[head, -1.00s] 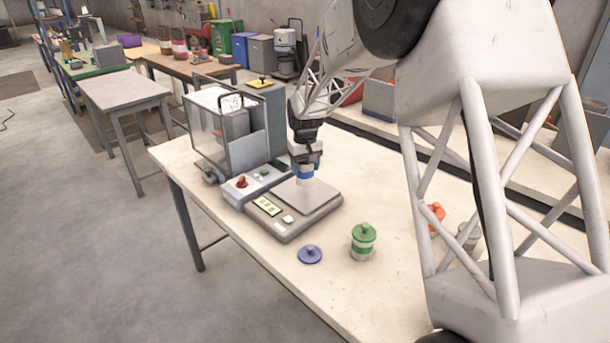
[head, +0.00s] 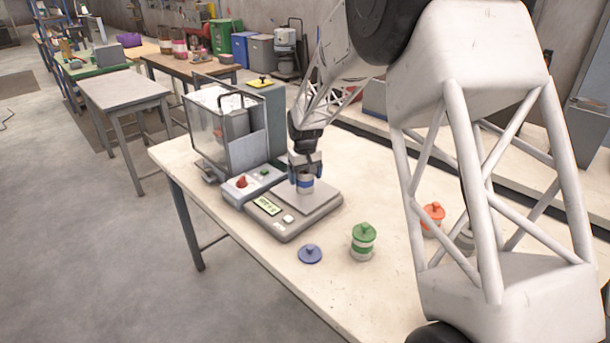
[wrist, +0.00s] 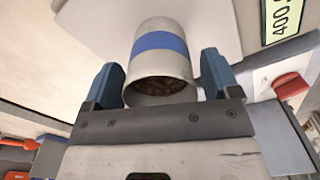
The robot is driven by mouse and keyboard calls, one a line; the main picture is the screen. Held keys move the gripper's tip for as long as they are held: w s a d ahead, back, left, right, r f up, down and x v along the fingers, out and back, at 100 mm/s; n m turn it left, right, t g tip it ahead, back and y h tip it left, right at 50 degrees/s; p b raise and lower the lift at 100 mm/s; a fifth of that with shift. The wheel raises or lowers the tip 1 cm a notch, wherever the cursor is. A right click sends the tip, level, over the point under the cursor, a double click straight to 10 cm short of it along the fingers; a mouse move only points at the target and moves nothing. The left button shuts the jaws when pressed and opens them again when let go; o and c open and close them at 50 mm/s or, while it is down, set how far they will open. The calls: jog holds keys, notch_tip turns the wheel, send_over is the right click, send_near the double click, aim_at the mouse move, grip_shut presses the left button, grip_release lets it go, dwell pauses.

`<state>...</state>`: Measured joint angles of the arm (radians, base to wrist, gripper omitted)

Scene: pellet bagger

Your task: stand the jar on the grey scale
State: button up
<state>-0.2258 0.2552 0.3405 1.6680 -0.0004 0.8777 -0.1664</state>
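The jar (head: 305,184) is a pale open cylinder with a blue band. It stands upright on the plate of the grey scale (head: 322,202). In the wrist view the jar (wrist: 160,50) shows brown pellets inside its open mouth. My gripper (head: 305,168) is around the jar from above. In the wrist view the fingers of my gripper (wrist: 160,78) are spread on either side of the jar, with narrow gaps beside it. The scale's lit display (wrist: 288,15) shows a reading that starts with 400.
A blue lid (head: 310,254) lies on the table in front of the scale. A green-lidded jar (head: 362,242) and an orange-lidded jar (head: 432,219) stand to the right. A clear-walled machine (head: 228,130) stands close behind the scale on the left.

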jog(key=shift+r, duration=0.15)
notch_tip(320, 180, up, 12)
dwell(1.0)
dwell(0.7)
jog(key=s+d+r+m, duration=0.1)
jog(key=s+d+r, duration=0.25)
jog(key=s, duration=0.45)
jog(key=s+d+r+t, duration=0.1)
jog(key=s+d+r, duration=0.25)
jog(key=s, duration=0.35)
jog(key=s+d+r+m, duration=0.1)
jog(key=s+d+r, duration=0.2)
jog(key=s+d, duration=0.35)
jog(key=s+d+f+m, duration=0.1)
jog(key=s+d+f, duration=0.1)
jog(key=s, duration=1.2)
jog(key=s+d+f+m+t, duration=0.1)
jog(key=s+d+f, duration=0.2)
jog(key=s, duration=1.2)
jog(key=shift+s+d+m+t, duration=0.2)
jog(key=shift+s+m+t, duration=0.1)
jog(key=shift+m, duration=0.1)
